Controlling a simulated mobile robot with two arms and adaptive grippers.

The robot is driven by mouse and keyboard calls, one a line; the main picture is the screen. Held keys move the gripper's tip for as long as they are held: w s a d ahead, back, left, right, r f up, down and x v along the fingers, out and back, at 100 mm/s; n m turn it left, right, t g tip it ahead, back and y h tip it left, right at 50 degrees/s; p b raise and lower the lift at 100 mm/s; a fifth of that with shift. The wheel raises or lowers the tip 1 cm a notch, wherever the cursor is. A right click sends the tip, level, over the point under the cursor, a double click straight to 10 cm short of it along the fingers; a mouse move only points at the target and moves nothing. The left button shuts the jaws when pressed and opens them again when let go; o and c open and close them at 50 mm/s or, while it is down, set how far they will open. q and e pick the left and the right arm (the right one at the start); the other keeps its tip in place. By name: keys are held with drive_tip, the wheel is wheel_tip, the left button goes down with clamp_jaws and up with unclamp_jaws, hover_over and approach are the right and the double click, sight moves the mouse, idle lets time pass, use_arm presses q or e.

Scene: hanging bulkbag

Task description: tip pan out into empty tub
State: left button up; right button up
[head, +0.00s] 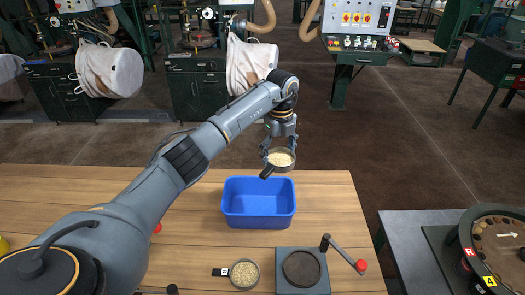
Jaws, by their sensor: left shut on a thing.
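A small dark pan (268,171) filled with pale grainy stuff (281,157) is held in my left gripper (279,147). The pan looks about level, in the air above the far edge of the blue tub. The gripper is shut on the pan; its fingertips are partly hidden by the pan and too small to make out. The blue tub (259,216) stands on the wooden table, open at the top, and its inside looks empty. My right gripper is not in view.
On the wooden table (335,205), a second pan (244,273) of grains lies in front of the tub, beside a grey device (302,268) with a red-knobbed lever (345,253). A grey side table (415,240) with a round dial stands at right. The table right of the tub is clear.

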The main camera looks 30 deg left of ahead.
use_arm(q)
drive_tip(key=s+a+f+n+t+h+b, duration=0.2)
drive_tip(key=a+f+n+t+b, duration=0.3)
drive_tip(key=f+n+t+b, duration=0.4)
drive_tip(key=shift+s+a+f+n+t+h+b, duration=0.5)
drive_tip(key=shift+n+t+b, duration=1.1)
drive_tip(key=shift+n+b, duration=1.95)
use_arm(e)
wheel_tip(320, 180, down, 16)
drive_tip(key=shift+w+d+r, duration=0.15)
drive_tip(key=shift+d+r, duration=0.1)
use_arm(q)
drive_tip(key=shift+s+d+r, duration=0.15)
